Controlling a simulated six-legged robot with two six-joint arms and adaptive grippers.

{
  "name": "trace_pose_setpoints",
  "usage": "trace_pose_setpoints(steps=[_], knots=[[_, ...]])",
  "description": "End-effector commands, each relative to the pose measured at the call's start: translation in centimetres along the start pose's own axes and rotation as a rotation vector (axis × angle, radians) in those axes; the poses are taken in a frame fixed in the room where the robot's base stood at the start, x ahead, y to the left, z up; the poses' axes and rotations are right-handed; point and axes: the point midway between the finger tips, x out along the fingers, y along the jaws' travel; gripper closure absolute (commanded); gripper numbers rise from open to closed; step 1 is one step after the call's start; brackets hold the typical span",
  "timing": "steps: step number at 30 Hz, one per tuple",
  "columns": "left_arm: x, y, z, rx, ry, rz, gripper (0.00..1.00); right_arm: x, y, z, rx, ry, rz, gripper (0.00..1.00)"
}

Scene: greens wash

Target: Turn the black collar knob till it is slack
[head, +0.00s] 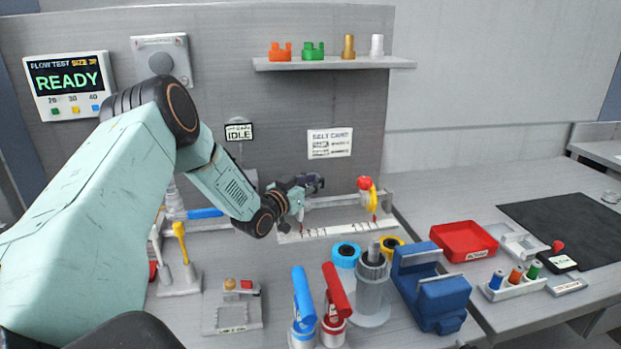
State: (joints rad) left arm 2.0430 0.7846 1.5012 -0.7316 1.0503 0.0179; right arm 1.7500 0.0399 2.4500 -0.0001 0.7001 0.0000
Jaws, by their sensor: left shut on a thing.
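My left gripper (308,184) reaches in from the left to the rail fixture at the back of the bench. Its dark fingers are shut at a small collar on the rail (336,200), above the white scale strip (335,231). The black collar knob is hidden by the fingers or blends with their dark shape, so its angle and tightness cannot be told. The place of the grip fits the knob. A red and yellow part (367,190) stands farther right along the same rail. My right gripper is not in view.
Red and blue handled valves (335,290), a grey cylinder (372,285) and a blue cradle (435,290) stand in front of the rail. A red tray (463,241) lies to the right. A shelf (335,63) holds several fittings. The panel screen (68,80) reads READY.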

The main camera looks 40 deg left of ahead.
Motion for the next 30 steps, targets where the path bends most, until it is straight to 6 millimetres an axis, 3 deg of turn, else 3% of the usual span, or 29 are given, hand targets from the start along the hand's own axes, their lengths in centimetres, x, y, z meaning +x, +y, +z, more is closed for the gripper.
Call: trace_pose_setpoints(steps=[17, 18, 25, 30], knots=[[-0.19, 0.36, 0.54, 0.000, -0.013, 0.087, 1.00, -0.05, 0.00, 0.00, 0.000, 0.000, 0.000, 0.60], [-0.19, 0.36, 0.55, 0.000, -0.014, 0.087, 0.74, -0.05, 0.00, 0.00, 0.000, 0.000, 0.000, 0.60], [-0.12, 0.34, 0.33, 0.000, -0.008, 0.086, 0.54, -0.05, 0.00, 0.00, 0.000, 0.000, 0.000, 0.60], [-0.08, 0.33, 0.21, 0.001, -0.005, 0.086, 0.54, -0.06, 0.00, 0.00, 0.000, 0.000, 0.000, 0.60]])
